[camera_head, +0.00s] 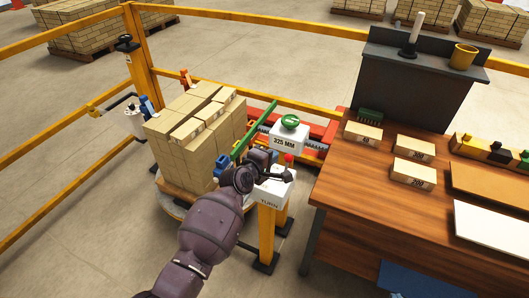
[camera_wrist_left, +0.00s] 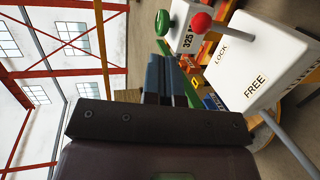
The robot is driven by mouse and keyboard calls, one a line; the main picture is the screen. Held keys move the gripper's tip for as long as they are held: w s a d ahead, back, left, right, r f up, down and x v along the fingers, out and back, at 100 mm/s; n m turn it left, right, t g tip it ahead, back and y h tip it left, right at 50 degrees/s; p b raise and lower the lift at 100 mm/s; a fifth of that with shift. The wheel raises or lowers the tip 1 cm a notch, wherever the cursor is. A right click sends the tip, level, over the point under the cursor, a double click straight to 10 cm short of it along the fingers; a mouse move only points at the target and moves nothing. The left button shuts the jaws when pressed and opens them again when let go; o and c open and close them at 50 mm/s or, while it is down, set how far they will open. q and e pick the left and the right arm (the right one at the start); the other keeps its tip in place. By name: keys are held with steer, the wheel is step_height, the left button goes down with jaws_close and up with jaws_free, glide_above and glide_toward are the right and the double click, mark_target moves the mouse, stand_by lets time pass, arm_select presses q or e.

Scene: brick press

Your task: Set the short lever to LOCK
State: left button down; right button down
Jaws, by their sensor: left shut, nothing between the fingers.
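The short lever with a red ball knob (camera_head: 289,158) stands at the white control box (camera_head: 272,192) on a yellow post. In the left wrist view the red knob (camera_wrist_left: 201,22) is at the top, and the white box (camera_wrist_left: 265,60) carries the words LOCK and FREE. The knob appears nearer the LOCK word, but I cannot tell the lever's exact setting. My left gripper (camera_head: 284,177) is over the box, close to the knob. Its fingers (camera_wrist_left: 160,76) are together and empty, with a visible gap to the knob. My right gripper is out of view.
A grey rod (camera_wrist_left: 288,143) sticks out from the box. Behind it is a 325 MM box with a green handwheel (camera_head: 290,121). Stacked bricks (camera_head: 195,140) stand left, and a wooden bench (camera_head: 350,190) stands right. Yellow rails (camera_head: 60,211) fence the area.

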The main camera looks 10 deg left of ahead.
arm_select(q)
steer(key=s+r, duration=0.1)
steer(key=s+a+r, duration=0.1)
steer(key=shift+s+a+r, duration=0.25)
steer(key=shift+s+a, duration=0.05)
steer(key=shift+s, duration=0.05)
stand_by(0.5)
steer(key=s+a+m+t+y, duration=0.2)
steer(key=s+a+m+y, duration=0.3)
steer(key=a+m, duration=0.5)
steer(key=s+a+f+m+g, duration=0.1)
steer(key=s+a+f, duration=0.2)
steer(key=s, duration=0.5)
steer(key=s+a+f+m+g+y, duration=0.1)
steer(key=s+a+f, duration=0.3)
steer(key=s, duration=0.5)
steer(key=s+a+f+m+g+y+b, duration=0.1)
steer(key=s+a+f+m+g, duration=0.1)
steer(key=s+f, duration=0.5)
steer(key=shift+s+a, duration=0.65)
steer(key=shift+s, duration=0.55)
